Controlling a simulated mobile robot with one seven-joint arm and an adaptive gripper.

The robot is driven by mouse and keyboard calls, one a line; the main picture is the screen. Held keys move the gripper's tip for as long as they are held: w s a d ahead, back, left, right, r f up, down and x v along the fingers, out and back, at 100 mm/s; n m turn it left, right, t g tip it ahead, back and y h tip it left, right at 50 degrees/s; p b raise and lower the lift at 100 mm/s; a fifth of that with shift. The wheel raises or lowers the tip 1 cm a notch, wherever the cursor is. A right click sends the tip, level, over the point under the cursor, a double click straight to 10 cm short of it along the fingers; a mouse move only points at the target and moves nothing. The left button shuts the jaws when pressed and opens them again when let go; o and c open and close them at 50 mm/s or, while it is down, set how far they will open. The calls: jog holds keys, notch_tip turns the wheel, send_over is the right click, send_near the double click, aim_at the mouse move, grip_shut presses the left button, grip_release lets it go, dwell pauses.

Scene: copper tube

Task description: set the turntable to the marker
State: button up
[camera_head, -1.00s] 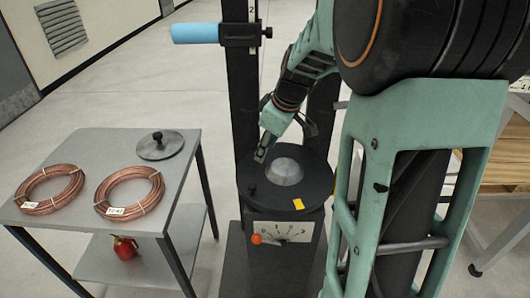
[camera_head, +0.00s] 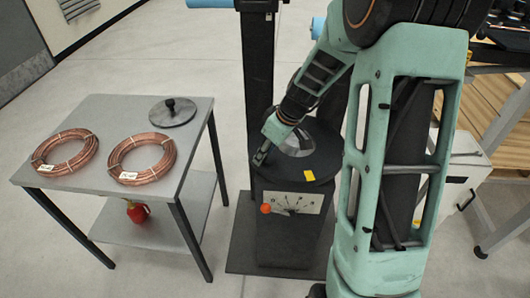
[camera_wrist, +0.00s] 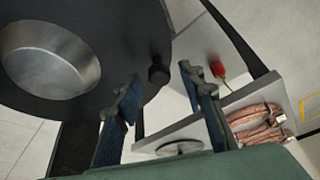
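The turntable (camera_head: 335,160) is a black round disc with a silver hub (camera_head: 298,142) on a dark pedestal. A yellow marker (camera_head: 309,175) shows at its front part, right of the hub. My gripper (camera_head: 260,158) points down at the disc's left edge. In the wrist view my gripper's (camera_wrist: 161,80) two fingers stand apart, open. A black knob (camera_wrist: 158,75) on the disc's rim shows between and beyond the fingertips; contact cannot be told. The knob is largely hidden by the gripper in the head view. The marker is outside the wrist view.
A grey table (camera_head: 110,115) at left holds two copper coils (camera_head: 142,158) and a round lid with a knob (camera_head: 172,112). A red object (camera_head: 137,211) sits on its lower shelf. A dial with an orange-tipped lever (camera_head: 266,208) is on the pedestal's front.

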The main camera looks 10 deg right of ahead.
aim_at(318, 175)
jog(key=shift+f, duration=0.1)
jog(key=shift+c, duration=0.5)
grip_shut()
jog(key=s+d+n+b, duration=0.1)
jog(key=b, duration=0.1)
jog(key=shift+s+f+b, duration=0.2)
jog(key=shift+b, duration=0.1)
jog(key=s+d+n+g+b, duration=0.1)
jog(key=s+d+n, duration=0.1)
jog(key=s+d+n+g+y+b, duration=0.1)
jog(key=s+d+n, duration=0.1)
jog(key=d+n, duration=0.1)
jog(key=shift+s+r+n+b, duration=0.1)
jog(key=shift+r+n+b, duration=0.05)
jog(key=shift+n+b, duration=0.2)
jog(key=d+n+g+p, duration=0.1)
jog(key=d+n, duration=0.1)
jog(key=s+d+n+g+p, duration=0.1)
jog(key=d+n, duration=0.1)
jog(key=d, duration=0.1)
jog(key=d+n+p, duration=0.1)
jog(key=d+n, duration=0.1)
jog(key=shift+s+d+r+n+g, duration=0.15)
jog(key=shift+s+d+n+g, duration=0.1)
jog(key=shift+d+g, duration=0.15)
jog(key=shift+w+d+n+g+p, duration=0.15)
jog(key=shift+d+n+g+p, duration=0.15)
jog(key=shift+d+n+p, duration=0.5)
jog(key=shift+d, duration=0.3)
